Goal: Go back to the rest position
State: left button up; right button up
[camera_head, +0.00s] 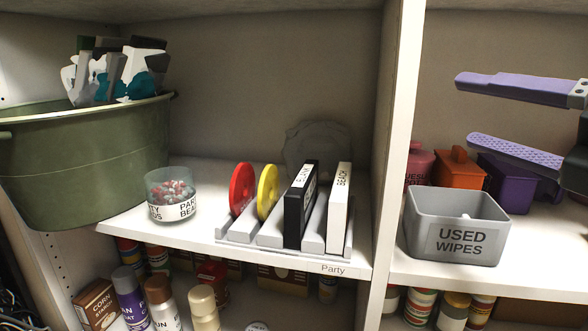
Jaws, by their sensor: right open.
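My right gripper (467,112) comes in from the right edge, in front of the right-hand shelf bay. Its two long purple fingers point left and are spread apart, with nothing between them. The upper finger is smooth; the lower one shows a dotted pad. The gripper is above the grey "USED WIPES" bin (457,237) and the canisters. My left gripper is not in view.
The white divider (396,130) stands left of my right gripper. Near the lower finger are orange (459,172) and purple (507,188) canisters. The left bay holds a green tub (85,160), a bead cup (172,195) and a rack (270,241) with discs and cases.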

jog(key=s+d+f+m+g+h, duration=0.6)
jog(key=s+d+f+m+h, duration=0.75)
jog(key=m, duration=0.45)
jog(key=s+d+f+m+g, duration=0.1)
jog(key=s+f+m+g, duration=0.35)
jog(key=s, duration=0.55)
jog(key=s+a+f+m+g+y, duration=0.2)
jog(key=a+f, duration=0.2)
jog(key=a, duration=0.2)
jog(key=s+a+f+m+y, duration=0.1)
jog(key=a+m+y, duration=0.25)
jog(key=a, duration=0.65)
notch_tip(320, 180, up, 29)
jog(key=p, duration=2.9)
jog(key=shift+r, duration=0.2)
jog(key=shift+g, duration=0.25)
jog(key=shift+s, duration=0.1)
